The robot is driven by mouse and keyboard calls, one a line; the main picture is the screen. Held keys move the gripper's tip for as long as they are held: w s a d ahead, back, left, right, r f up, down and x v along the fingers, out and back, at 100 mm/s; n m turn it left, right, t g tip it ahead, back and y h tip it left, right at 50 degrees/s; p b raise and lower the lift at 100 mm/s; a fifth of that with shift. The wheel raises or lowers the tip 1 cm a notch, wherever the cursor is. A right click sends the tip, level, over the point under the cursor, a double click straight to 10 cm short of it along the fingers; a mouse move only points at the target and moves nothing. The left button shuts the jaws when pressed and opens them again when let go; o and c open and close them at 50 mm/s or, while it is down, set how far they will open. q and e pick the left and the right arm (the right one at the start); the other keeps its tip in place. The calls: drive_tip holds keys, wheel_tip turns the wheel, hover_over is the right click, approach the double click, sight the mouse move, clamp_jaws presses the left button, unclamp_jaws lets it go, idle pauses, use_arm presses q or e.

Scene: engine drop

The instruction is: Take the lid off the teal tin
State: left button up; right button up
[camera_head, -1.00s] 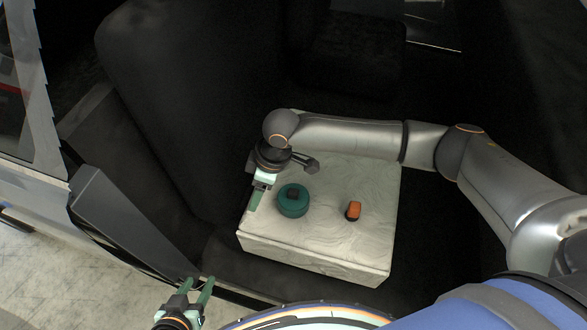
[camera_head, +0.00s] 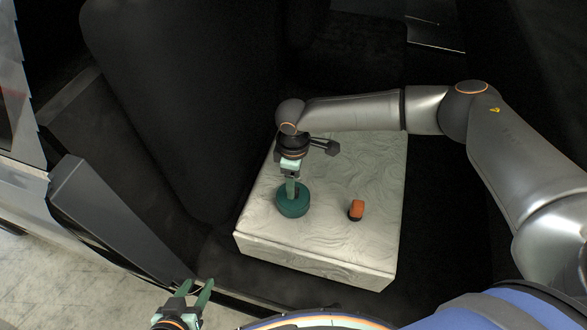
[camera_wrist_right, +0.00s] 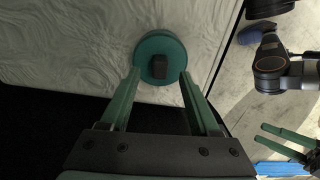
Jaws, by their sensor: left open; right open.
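The teal tin (camera_head: 293,204) stands upright on the pale box with its lid on. In the right wrist view the lid (camera_wrist_right: 150,47) shows as a round teal disc with a dark square knob (camera_wrist_right: 160,67) in its middle. My right gripper (camera_head: 291,192) is over the tin, its fingers pointing down at the lid. In the right wrist view its open fingers (camera_wrist_right: 160,76) reach to either side of the knob, and nothing is between them that I can see gripped. Contact cannot be told. My left gripper (camera_head: 201,285) is open and empty at the bottom, away from the box.
The pale patterned box (camera_head: 330,245) is the support. A small orange and black object (camera_head: 356,209) lies on it, right of the tin. A dark seat (camera_head: 170,100) rises behind and left.

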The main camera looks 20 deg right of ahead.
sight(301, 196)
wheel_tip(301, 196, down, 2)
drive_tip(key=shift+f, duration=0.65)
clamp_jaws()
drive_tip(key=c, duration=0.7)
unclamp_jaws()
drive_tip(key=shift+c, duration=0.2)
clamp_jaws()
